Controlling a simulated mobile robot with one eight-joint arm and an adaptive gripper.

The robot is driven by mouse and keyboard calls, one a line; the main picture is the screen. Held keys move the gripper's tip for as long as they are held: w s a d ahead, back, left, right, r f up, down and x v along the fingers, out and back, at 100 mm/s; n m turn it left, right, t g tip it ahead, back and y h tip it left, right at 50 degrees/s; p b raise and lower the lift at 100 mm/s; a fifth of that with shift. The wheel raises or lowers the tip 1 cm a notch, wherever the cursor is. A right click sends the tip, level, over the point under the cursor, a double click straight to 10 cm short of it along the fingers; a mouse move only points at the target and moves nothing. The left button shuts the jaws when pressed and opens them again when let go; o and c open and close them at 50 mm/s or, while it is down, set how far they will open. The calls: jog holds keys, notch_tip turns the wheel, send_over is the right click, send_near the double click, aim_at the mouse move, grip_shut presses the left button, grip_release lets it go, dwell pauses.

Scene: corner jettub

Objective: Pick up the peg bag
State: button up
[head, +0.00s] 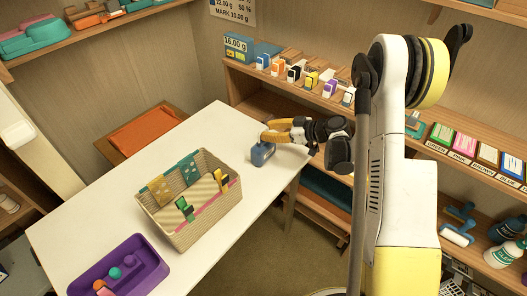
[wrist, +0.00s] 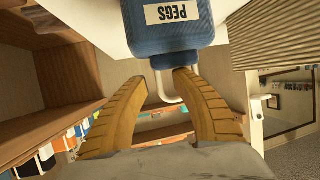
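The peg bag (head: 262,153) is small and blue and stands upright on the white table near its right edge. In the wrist view, the peg bag (wrist: 168,35) shows a white label reading PEGS and a thin white loop handle. My gripper (head: 266,131) has yellow fingers and is just above and behind the bag. In the wrist view, my gripper (wrist: 164,78) has its fingertips apart, one on either side of the loop. I cannot tell whether a finger touches the loop.
A woven basket (head: 185,232) with coloured clips stands left of the bag on the white table (head: 75,228). A purple tray (head: 150,272) with small items is at the front. A wooden shelf (head: 300,88) with small boxes runs behind. Bare tabletop lies between basket and bag.

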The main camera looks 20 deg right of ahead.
grip_shut()
